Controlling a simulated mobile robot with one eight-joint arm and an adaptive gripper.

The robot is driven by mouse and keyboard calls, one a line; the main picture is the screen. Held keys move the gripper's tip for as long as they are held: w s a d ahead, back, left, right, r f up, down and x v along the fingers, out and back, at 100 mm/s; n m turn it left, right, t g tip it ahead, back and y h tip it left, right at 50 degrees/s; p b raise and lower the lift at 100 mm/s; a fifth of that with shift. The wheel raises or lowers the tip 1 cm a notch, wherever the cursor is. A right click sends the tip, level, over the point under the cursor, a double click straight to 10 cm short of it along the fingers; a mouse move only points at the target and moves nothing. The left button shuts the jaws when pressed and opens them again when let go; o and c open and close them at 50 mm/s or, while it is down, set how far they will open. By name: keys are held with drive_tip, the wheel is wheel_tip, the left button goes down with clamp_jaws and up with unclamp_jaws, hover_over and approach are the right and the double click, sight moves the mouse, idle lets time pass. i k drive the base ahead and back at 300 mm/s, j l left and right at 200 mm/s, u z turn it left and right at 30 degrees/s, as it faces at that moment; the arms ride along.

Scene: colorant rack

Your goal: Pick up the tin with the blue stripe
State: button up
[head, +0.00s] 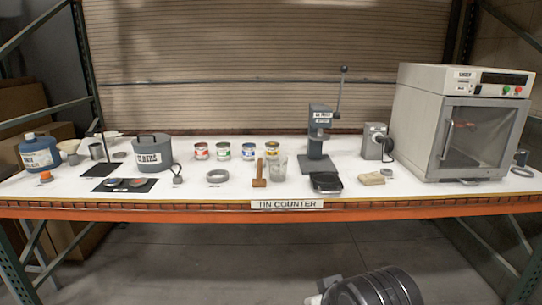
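The tin with the blue stripe (248,151) stands upright on the white counter, third from the left in a row of small tins. A red-striped tin (201,151) and a green-striped tin (223,151) stand to its left. A tin with a yellow-orange stripe (271,148) stands close to its right. The blue-striped tin is in plain view, with clear counter in front of it. A dark ribbed part of my arm shows at the bottom edge, below the counter. My gripper's fingers are not in view.
A clear beaker (279,167) and a wooden-handled tool (259,175) stand in front of the row, with a grey ring (217,176) front left. A lever press (318,145) stands right, a grey canister (151,154) left. The counter's front edge (180,206) is orange.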

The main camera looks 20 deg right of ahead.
sight(248, 154)
drive_tip(key=i+j+z, duration=0.25)
drive_tip(key=i+z, duration=0.15)
drive_tip(key=i, duration=0.15)
drive_tip(key=i+j+z, duration=0.75)
drive_tip(key=i+j, duration=0.2)
drive_tip(key=i+j+z, duration=0.4)
drive_tip(key=j, duration=0.25)
